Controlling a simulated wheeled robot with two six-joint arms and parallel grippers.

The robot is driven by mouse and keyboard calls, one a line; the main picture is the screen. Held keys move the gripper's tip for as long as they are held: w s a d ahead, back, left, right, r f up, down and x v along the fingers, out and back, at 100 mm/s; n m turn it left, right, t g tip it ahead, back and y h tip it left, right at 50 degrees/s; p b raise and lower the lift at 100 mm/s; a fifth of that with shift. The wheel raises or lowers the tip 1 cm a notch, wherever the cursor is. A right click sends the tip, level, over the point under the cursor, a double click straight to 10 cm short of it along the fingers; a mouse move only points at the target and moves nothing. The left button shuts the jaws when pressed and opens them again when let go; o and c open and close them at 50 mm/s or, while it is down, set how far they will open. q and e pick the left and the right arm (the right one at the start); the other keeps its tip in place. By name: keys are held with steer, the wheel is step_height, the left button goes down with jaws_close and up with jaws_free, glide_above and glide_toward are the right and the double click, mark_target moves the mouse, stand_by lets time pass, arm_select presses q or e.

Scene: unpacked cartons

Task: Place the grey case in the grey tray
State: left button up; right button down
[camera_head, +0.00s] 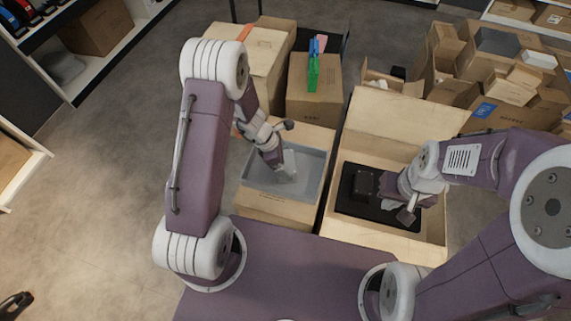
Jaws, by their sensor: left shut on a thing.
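The grey tray (311,176) lies on top of a cardboard carton in the middle of the view. My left gripper (283,170) is over the tray and shut on the grey case (289,162), a small light grey thing held tilted within the tray's outline. I cannot tell whether the case touches the tray floor. My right gripper (399,205) is over an open carton at the right; its fingers are partly hidden and I cannot tell if they are open.
The open carton (341,226) holds a black tray (347,202) with a black object (362,182) in it. Behind stand a carton with a green and blue item (313,72) and several piled cartons (505,80).

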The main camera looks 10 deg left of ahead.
arm_select(q)
steer(key=shift+r, duration=0.15)
steer(key=shift+f, duration=0.2)
steer(key=o, duration=1.2)
steer(key=p+v, duration=0.7)
steer(key=v, duration=0.4)
steer(key=s+a+r+m+y, duration=0.1)
steer(key=s+r+m+y, duration=0.1)
steer(key=s+r+m, duration=0.65)
steer(key=s+a+r+m+y, duration=0.1)
steer(key=s+r+m+y, duration=0.2)
steer(key=m, duration=1.1)
step_height(320, 180, up, 21)
steer(key=h+p, duration=0.1)
steer(key=p, duration=2)
steer(key=shift+s+d, duration=0.15)
